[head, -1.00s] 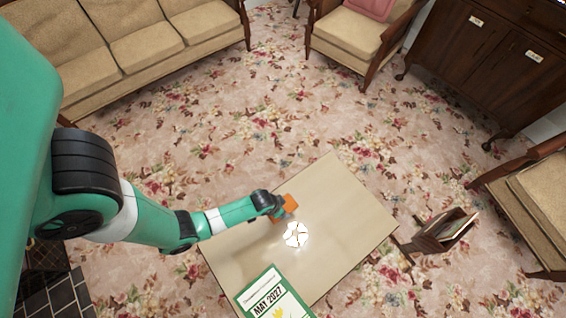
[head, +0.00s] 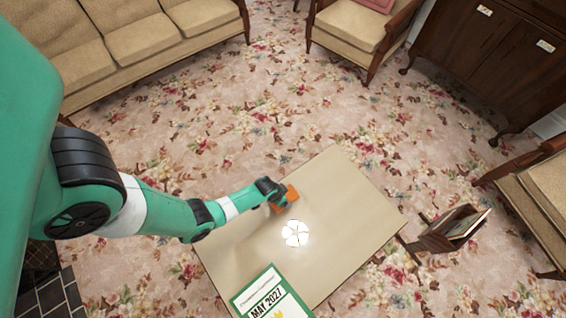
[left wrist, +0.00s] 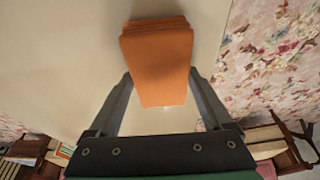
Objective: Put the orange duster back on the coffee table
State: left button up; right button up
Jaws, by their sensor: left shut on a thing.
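The orange duster (head: 291,193) is at the far left part of the coffee table (head: 345,200) in the head view. My left gripper (head: 277,197) is shut on it. In the left wrist view the duster (left wrist: 157,62) sits between the two fingers (left wrist: 160,85), with the pale tabletop (left wrist: 60,60) behind it. I cannot tell whether the duster touches the tabletop or is just above it. My right gripper is not in view.
A May 2027 calendar (head: 268,295) lies at the table's near edge, and a bright white flower-shaped patch (head: 296,233) shows mid-table. A wooden rack (head: 452,229) stands on the carpet to the right. A sofa (head: 140,40) and armchair (head: 352,28) stand behind.

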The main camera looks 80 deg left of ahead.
pick_arm(q)
jog(key=o, duration=1.2)
jog(key=shift+f, duration=0.1)
jog(key=shift+o, duration=0.2)
jog(key=p+v, duration=0.9)
jog(key=v, duration=0.3)
jog(key=shift+p, duration=0.4)
jog(key=shift+d, duration=0.1)
